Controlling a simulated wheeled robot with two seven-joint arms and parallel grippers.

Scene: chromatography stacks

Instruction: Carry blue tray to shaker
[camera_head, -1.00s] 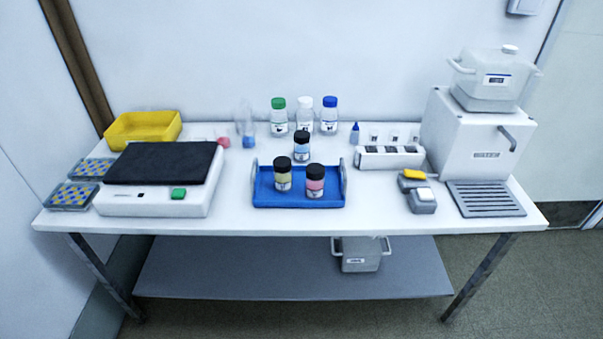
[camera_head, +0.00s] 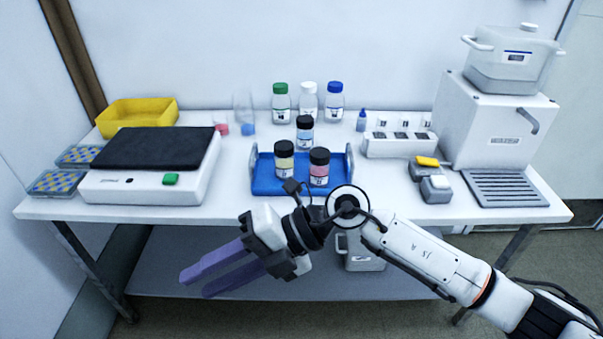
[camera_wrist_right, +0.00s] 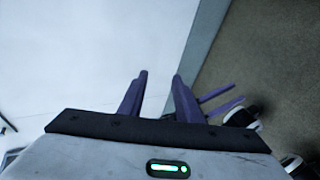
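The blue tray (camera_head: 262,184) lies on the table's middle with grey handles at its left and right ends. A yellow bottle (camera_head: 284,162) and a pink bottle (camera_head: 319,170) stand in it; a light-blue bottle (camera_head: 305,131) stands at its back, in or behind it, I cannot tell. The shaker (camera_head: 197,190), white with a black top mat (camera_head: 150,149), stands left of the tray. My right gripper (camera_head: 197,284) is open and empty, in front of the table, below and left of the tray. It shows in the right wrist view (camera_wrist_right: 160,76), with my left gripper's parted fingers (camera_wrist_right: 238,93) beside it.
A yellow bin (camera_head: 137,112) and patterned plates (camera_head: 57,183) are around the shaker. Capped bottles (camera_head: 308,105) stand behind the tray; a white rack (camera_head: 395,147) and a large white machine (camera_head: 490,130) are to the right. A narrow bare strip separates shaker and tray.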

